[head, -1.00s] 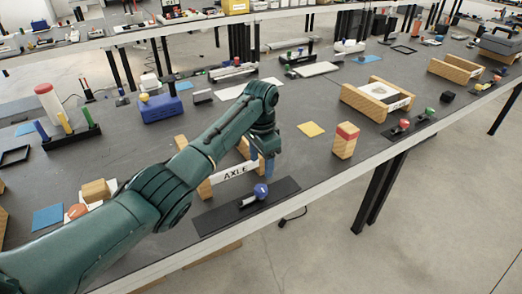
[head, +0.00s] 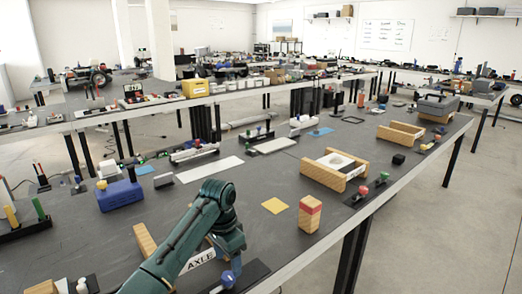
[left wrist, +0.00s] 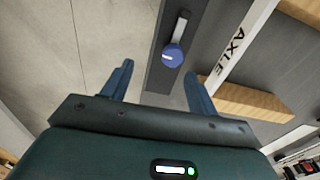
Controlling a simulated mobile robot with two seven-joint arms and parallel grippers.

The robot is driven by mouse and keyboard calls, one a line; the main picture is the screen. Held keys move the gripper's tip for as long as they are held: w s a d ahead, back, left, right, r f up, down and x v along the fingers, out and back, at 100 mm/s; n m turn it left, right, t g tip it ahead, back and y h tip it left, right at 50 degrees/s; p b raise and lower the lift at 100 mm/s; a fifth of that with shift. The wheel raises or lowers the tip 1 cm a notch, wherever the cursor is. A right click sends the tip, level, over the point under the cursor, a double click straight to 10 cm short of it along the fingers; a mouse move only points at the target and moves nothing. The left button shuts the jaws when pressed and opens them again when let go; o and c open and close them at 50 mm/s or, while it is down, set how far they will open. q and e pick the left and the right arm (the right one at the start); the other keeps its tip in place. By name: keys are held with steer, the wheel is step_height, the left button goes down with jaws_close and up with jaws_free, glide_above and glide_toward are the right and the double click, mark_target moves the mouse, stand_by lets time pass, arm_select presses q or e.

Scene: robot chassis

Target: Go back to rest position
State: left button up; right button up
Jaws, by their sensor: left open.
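My left arm reaches in from the bottom of the head view. Its gripper (head: 234,262) points down near the table's front edge, above a dark plate (head: 250,275) with a blue ball knob (head: 228,279). In the left wrist view the two blue fingers are apart and empty (left wrist: 159,70). The blue knob (left wrist: 172,56) lies beyond the fingertips, not between them. A white strip marked AXLE (head: 200,260) with wooden blocks is beside the gripper; it also shows in the left wrist view (left wrist: 240,45). My right gripper is not seen.
A wooden-sided holder (head: 334,172) and a blue box (head: 120,195) stand farther back. Open floor lies past the table's front edge.

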arm_select(q)
steer(key=s+a+f+n+t+h, duration=0.1)
steer(key=s+f+n, duration=0.1)
steer(key=s+f, duration=0.5)
steer(key=s+a+f+n, duration=0.15)
steer(key=s+f, duration=0.25)
steer(key=s, duration=0.5)
steer(key=s+a+r+n+t+y, duration=0.15)
steer(key=s+a, duration=0.25)
steer(key=s, duration=0.5)
steer(key=s+a+r+n+t, duration=0.1)
steer(key=s+a+r+n, duration=0.2)
steer(key=s, duration=0.6)
steer(key=w+d+f+m+t+h, duration=0.1)
steer(key=w+d+f+t+h, duration=0.2)
steer(key=w+d+f+t, duration=0.2)
steer(key=shift+w+f+m+t, duration=0.3)
steer(key=shift+w+f+t, duration=0.35)
steer(key=shift+f+t, duration=0.25)
steer(key=shift+d+r, duration=0.1)
steer(key=shift+c, duration=0.5)
